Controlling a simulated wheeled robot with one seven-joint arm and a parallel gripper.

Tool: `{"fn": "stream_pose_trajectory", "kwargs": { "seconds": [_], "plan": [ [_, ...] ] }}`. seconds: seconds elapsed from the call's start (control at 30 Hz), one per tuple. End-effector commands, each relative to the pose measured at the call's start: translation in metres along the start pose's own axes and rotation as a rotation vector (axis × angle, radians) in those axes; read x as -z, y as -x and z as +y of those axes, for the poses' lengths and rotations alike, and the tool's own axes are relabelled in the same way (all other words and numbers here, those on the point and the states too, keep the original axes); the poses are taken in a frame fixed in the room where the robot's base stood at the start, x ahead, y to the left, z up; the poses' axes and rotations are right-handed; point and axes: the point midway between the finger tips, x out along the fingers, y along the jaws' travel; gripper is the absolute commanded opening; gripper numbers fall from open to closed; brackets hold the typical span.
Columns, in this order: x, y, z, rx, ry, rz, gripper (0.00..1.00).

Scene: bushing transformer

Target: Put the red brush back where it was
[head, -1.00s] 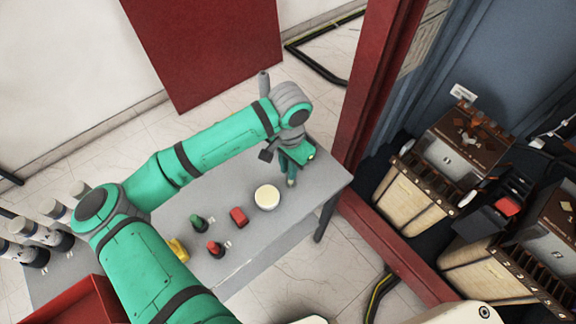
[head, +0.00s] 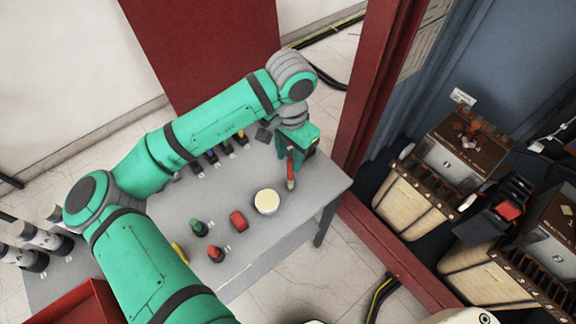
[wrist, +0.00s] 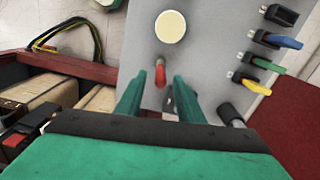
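The red brush (wrist: 160,74) shows in the wrist view as a slim red piece between and just beyond my fingertips. A bare gap shows on both sides of it, and I see no contact. In the head view a red upright piece (head: 291,170), likely the same brush, is at my gripper over the table's right end. My gripper (wrist: 157,82) points down with its two green fingers apart. The brush's lower end is not clear. A row of dark tools with coloured parts (wrist: 280,40) lies at the right in the wrist view, partly behind my arm in the head view.
On the grey table (head: 300,215) stand a round cream-topped tin (head: 266,201), a red block (head: 239,221), a green-topped bottle (head: 198,228) and a red-topped bottle (head: 215,254). A red post (head: 370,90) rises close to the right of my gripper.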

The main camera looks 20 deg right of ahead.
Motion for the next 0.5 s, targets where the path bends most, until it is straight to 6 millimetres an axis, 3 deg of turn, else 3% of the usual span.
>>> {"fn": "stream_pose_trajectory", "kwargs": {
  "seconds": [0.2,0.5],
  "plan": [
    [-0.001,0.035,-0.002,0.001,0.004,0.001,0.34],
    [-0.002,0.049,-0.002,0.000,0.005,0.000,0.34]
  ]
}}
